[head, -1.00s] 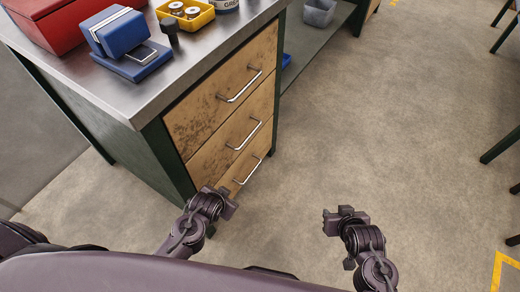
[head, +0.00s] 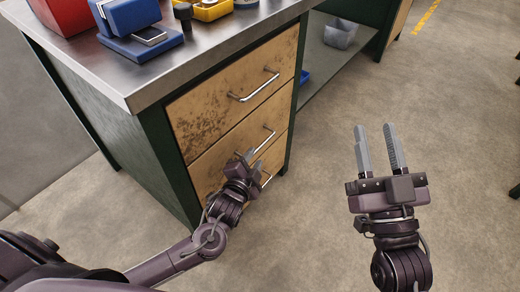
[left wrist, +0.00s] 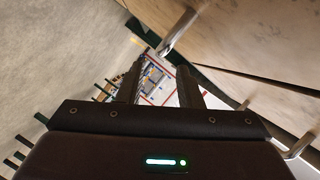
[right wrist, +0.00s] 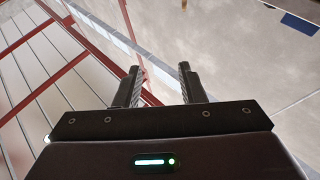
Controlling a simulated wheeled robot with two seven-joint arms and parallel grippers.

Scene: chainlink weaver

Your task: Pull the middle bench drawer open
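The middle bench drawer (head: 215,165) is a worn wooden front, flush with the bench. Its metal bar handle (head: 263,141) is partly hidden by my left gripper. My left gripper (head: 248,155) is in front of the middle and bottom drawers, its fingertips close to the middle handle in the head view. In the left wrist view its fingers (left wrist: 159,78) are apart with nothing between them. A metal handle (left wrist: 180,32) shows just beyond the fingertips; I cannot tell which drawer it belongs to. My right gripper (head: 377,148) is open and empty over the floor, right of the bench.
The top drawer (head: 250,75) is above and the bottom drawer handle (head: 266,178) below. The bench top (head: 165,68) holds a blue device (head: 140,35), a red box (head: 60,15) and a yellow tray (head: 212,10).

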